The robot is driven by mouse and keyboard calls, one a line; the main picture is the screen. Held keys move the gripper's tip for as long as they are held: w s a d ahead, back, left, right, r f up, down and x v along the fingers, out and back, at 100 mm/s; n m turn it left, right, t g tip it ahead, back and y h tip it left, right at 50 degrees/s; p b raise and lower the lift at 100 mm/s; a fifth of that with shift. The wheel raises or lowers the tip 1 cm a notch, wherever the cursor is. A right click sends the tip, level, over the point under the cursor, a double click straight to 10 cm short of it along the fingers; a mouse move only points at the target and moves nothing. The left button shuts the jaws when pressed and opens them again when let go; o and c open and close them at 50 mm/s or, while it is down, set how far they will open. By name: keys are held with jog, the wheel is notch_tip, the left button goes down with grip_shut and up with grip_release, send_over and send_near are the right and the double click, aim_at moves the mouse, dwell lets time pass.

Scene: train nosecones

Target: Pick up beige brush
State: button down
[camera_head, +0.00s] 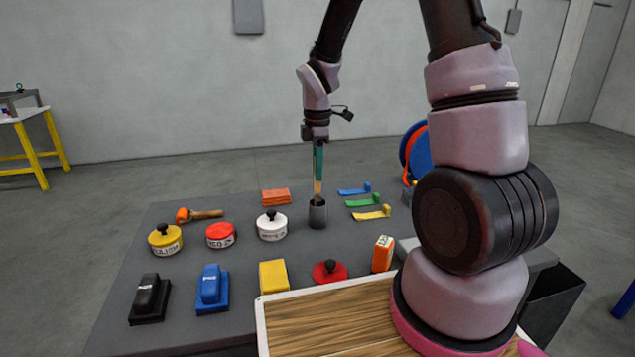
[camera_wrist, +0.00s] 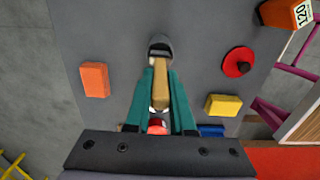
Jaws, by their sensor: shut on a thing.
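The beige brush (camera_wrist: 160,88) is upright between the teal fingers of my gripper (camera_wrist: 160,100) in the wrist view. My gripper is shut on its upper part. In the head view the beige handle (camera_head: 318,188) shows below my gripper (camera_head: 318,165), with its lower end at the mouth of a dark grey cup (camera_head: 317,215). The cup also shows in the wrist view (camera_wrist: 160,46). The lower end of the brush is hidden in or behind the cup's rim; I cannot tell how deep it sits.
The grey table (camera_head: 190,335) holds yellow (camera_head: 165,239), red (camera_head: 220,235) and white (camera_head: 272,225) round tins left of the cup. An orange-headed hammer (camera_head: 200,215) and orange block (camera_head: 276,197) lie behind. Blue, green and yellow strips (camera_head: 372,213) lie right. Black and blue sanding blocks (camera_head: 212,289) stand in front.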

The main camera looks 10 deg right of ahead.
notch_tip(320, 180, up, 13)
jog(key=shift+f, duration=0.1)
dwell(2.4)
